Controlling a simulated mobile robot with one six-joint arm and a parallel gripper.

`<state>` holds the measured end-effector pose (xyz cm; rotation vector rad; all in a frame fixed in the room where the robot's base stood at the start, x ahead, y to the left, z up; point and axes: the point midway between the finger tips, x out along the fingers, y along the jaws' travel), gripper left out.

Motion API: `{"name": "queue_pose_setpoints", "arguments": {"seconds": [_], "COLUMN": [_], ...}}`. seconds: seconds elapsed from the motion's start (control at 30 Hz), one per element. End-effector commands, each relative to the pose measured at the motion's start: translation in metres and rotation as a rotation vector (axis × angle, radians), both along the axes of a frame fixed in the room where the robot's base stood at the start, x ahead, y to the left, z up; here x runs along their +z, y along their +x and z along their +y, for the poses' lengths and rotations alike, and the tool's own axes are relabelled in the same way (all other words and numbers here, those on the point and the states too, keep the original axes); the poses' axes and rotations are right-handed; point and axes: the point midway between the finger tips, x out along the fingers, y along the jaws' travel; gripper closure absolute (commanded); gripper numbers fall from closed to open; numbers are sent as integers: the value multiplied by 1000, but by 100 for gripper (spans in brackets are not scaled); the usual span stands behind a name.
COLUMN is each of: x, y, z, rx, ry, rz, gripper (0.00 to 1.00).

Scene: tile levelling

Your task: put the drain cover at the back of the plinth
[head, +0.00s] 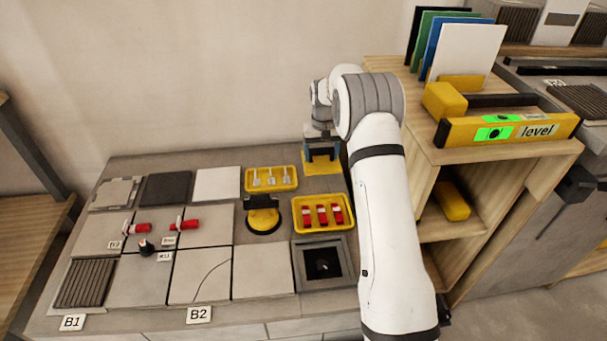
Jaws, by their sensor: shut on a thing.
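My gripper (322,148) is at the back right of the grey plinth (130,160), low over its top. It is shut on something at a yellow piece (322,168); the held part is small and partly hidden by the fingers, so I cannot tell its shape. I cannot make out for certain which thing is the drain cover. A square grey frame with a dark recess (305,268) is at the front right of the plinth. A dark ribbed plate (85,283) lies at the front left, by the B1 label.
Grey tiles (205,275) cover the middle front. A yellow-and-black suction lifter (263,220), yellow trays (350,226) (271,188) and red-handled tools (185,224) stand around them. A wooden shelf (470,150) with a yellow level (505,130) is on the right, beyond my arm.

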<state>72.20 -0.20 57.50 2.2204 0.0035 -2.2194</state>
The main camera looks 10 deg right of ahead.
Motion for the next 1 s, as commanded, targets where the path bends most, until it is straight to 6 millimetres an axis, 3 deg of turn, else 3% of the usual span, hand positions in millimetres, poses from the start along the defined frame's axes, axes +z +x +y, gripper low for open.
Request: {"name": "queue_pose_setpoints", "arguments": {"seconds": [0.1, 0.27, 0.5, 0.93, 0.97, 1.0], "x": [-26, -40, -78, -85, -84, -84], "y": [-1, 0, -1, 0, 0, 0], "z": [0, -1, -1, -1, -1, -1], "rx": [0, -1, -1, -2, -2, -2], "ry": [0, 0, 0, 0, 0, 0], "rz": [3, 1, 2, 0, 0, 0], "gripper": [58, 58, 58, 58, 25, 22]}}
